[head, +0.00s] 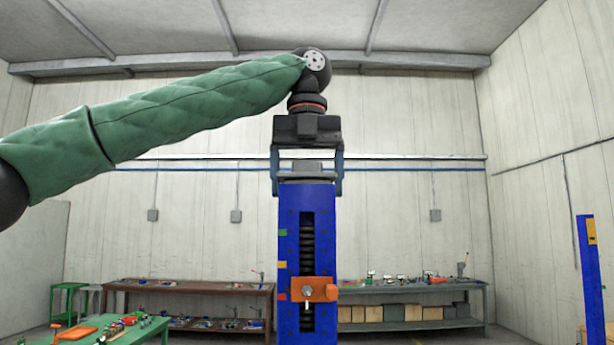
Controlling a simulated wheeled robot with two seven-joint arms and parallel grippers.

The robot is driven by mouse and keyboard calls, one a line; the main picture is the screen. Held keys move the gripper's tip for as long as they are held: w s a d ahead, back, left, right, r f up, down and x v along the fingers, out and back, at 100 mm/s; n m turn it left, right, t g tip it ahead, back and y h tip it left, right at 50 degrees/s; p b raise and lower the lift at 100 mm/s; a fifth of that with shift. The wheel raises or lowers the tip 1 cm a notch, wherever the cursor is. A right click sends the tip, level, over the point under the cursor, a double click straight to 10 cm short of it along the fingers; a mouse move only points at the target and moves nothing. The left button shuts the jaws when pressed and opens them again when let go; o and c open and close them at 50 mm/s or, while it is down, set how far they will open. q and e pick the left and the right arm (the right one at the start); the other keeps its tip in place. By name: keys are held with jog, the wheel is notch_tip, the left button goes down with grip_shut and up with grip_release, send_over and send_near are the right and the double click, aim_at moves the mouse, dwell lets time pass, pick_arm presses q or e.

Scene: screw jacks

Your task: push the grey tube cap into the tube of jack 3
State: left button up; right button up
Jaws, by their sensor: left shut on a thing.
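A tall blue jack column (291,225) stands upright in the middle of the head view, with a dark slot showing a screw and an orange carriage (312,289) low on it. No number is readable on it. The grey tube cap (307,168) is at the top of this column, between the fingers of my left gripper (307,180). My left gripper points straight down and is shut on the cap, one finger on each side. The cap's lower part meets the column top; how deep it sits inside is hidden. My right gripper is out of view.
Another blue column (588,270) with a yellow label stands at the far right. A green table (150,328) with small parts and an orange tray (77,332) is at lower left. Workbenches (190,286) with tools line the back wall. The air around the column is clear.

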pick_arm(q)
jog(key=shift+f, duration=0.45)
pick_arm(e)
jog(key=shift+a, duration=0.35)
pick_arm(q)
jog(key=o, duration=1)
jog(key=shift+c, duration=0.2)
jog(key=shift+r, duration=0.1)
jog(key=shift+r, duration=0.5)
notch_tip(320, 180, up, 5)
jog(key=shift+f, duration=0.1)
jog(key=shift+r, duration=0.9)
